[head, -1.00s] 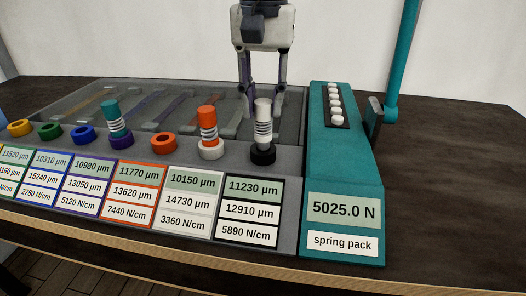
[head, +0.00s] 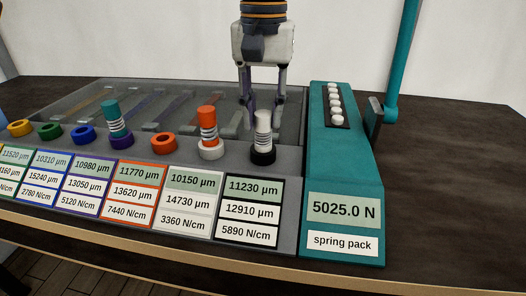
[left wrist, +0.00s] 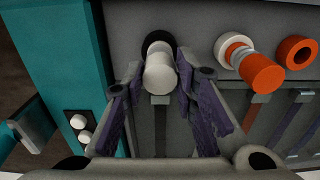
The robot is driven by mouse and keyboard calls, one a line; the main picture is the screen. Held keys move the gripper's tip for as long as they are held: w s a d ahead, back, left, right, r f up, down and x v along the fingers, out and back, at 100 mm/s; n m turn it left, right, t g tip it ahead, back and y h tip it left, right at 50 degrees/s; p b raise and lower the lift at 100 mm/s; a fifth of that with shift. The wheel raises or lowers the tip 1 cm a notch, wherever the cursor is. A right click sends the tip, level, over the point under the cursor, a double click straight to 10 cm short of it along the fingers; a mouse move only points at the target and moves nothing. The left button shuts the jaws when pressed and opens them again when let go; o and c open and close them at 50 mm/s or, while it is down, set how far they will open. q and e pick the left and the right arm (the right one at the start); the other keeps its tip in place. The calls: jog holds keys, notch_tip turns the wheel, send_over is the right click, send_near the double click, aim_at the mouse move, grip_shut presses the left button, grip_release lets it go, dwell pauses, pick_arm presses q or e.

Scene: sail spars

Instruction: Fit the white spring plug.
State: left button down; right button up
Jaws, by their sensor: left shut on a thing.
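The white spring plug (head: 263,122) stands upright at the black ring socket (head: 263,156), its lower end at the ring. In the left wrist view the white plug (left wrist: 159,72) lies between my fingertips, with the black ring (left wrist: 150,42) partly hidden behind it. My left gripper (head: 264,118) comes down from above and behind and is shut on the white plug; the fingertips are partly hidden by it in the head view. My right gripper is not in view.
A teal plug (head: 112,116) stands in the purple ring and an orange plug (head: 207,118) in the white ring. An orange ring (head: 163,142) is empty. The teal post (head: 402,60) and spring-pack panel (head: 345,170) reading 5025.0 N stand right.

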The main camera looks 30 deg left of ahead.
pick_arm(q)
jog(key=c, duration=1.2)
grip_release()
notch_tip(320, 180, up, 12)
jog(key=shift+f, duration=0.1)
